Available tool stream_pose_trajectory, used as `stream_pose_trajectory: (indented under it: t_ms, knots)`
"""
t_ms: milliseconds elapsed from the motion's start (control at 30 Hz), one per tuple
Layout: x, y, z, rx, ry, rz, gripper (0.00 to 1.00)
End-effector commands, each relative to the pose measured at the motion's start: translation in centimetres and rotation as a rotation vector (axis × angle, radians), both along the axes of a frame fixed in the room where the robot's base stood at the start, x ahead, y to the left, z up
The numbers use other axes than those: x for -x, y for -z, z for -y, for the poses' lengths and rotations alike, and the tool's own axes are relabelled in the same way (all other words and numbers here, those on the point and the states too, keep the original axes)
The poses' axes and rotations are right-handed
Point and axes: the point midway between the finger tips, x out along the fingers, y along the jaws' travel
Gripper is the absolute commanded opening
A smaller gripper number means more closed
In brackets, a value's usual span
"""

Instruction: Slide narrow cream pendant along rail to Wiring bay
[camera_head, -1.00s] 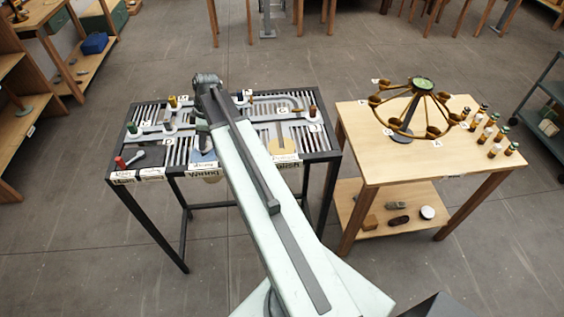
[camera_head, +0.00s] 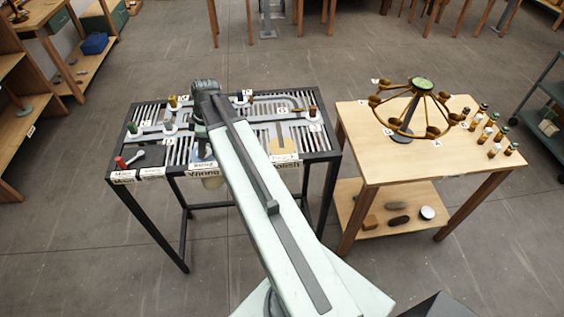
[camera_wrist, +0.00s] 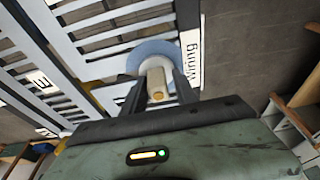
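In the head view my arm hides the knob and my fingers.
The slotted rail table (camera_head: 322,157) carries other knobs, including red (camera_head: 120,162), green (camera_head: 132,128) and yellow (camera_head: 172,101) ones. A yellow disc (camera_head: 277,146) lies right of my arm. A wooden table (camera_head: 365,165) with a ring-shaped lamp frame (camera_head: 423,85) stands to the right.

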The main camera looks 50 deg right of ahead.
Motion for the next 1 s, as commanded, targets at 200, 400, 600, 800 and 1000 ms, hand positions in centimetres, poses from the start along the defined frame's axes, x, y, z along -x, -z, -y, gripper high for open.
stream_pose_trajectory:
  t_ms: [200, 400, 600, 800, 1000]
  knots:
    - [0.4, -2.3, 0.4, 0.002, 0.0, 0.001, 0.49]
    - [1.1, -6.2, 0.9, 0.001, 0.0, 0.001, 0.49]
    - [1.6, -8.0, 1.3, 0.0, 0.0, 0.001, 0.49]
    - [1.6, -7.7, 1.4, 0.0, 0.0, 0.003, 0.49]
    - [1.6, -7.7, 1.4, 0.0, 0.0, 0.003, 0.49]
